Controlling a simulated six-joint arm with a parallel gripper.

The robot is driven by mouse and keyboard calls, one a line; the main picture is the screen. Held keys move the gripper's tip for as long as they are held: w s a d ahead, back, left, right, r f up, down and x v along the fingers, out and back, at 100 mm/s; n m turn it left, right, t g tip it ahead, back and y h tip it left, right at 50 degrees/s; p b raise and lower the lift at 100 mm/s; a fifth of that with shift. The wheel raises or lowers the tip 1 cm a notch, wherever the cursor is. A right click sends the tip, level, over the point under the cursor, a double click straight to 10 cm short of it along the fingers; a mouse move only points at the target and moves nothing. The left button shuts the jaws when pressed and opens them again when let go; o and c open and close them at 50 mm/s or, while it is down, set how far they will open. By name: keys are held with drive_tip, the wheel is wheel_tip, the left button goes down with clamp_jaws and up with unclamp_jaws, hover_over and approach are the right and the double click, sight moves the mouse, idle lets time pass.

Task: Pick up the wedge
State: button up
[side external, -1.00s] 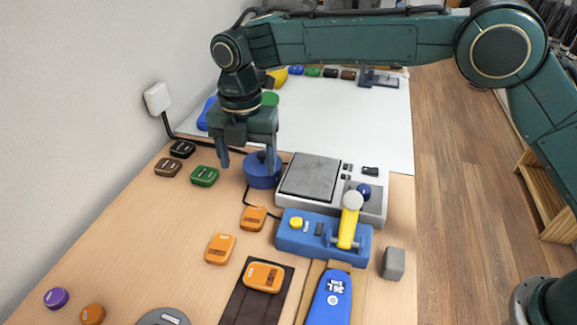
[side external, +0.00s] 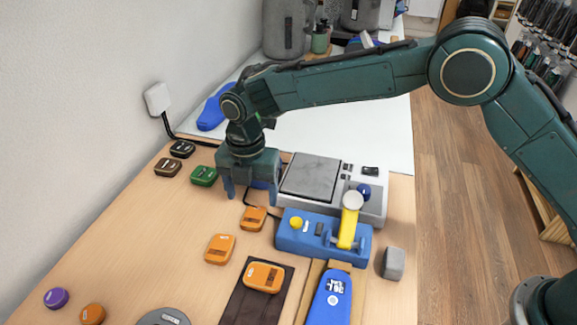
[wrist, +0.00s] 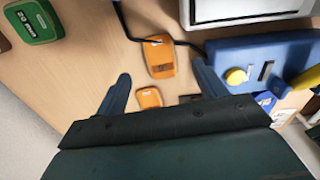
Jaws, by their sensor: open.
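Several small rounded pieces with labels lie on the wooden table; I cannot tell which one is the wedge. One orange piece (side external: 253,218) lies just in front of my gripper (side external: 252,196) in the side view. In the wrist view this orange piece (wrist: 159,57) shows beyond and between the fingers of my open, empty gripper (wrist: 163,87). A second orange piece (side external: 220,249) lies nearer the camera, and a third (side external: 263,277) rests on a dark strip (side external: 240,302).
A grey-topped machine (side external: 311,176) and a blue fixture with a yellow lever (side external: 290,241) stand to the right. A black cable runs beside the near orange piece. A grey block (side external: 393,263) and a blue insole (side external: 331,297) lie at front right.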

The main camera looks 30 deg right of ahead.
sight(255, 214)
drive_tip(key=shift+f, duration=0.1)
drive_tip(key=shift+d+f, duration=0.1)
drive_tip(key=shift+f, duration=2.4)
drive_tip(key=c, duration=1.1)
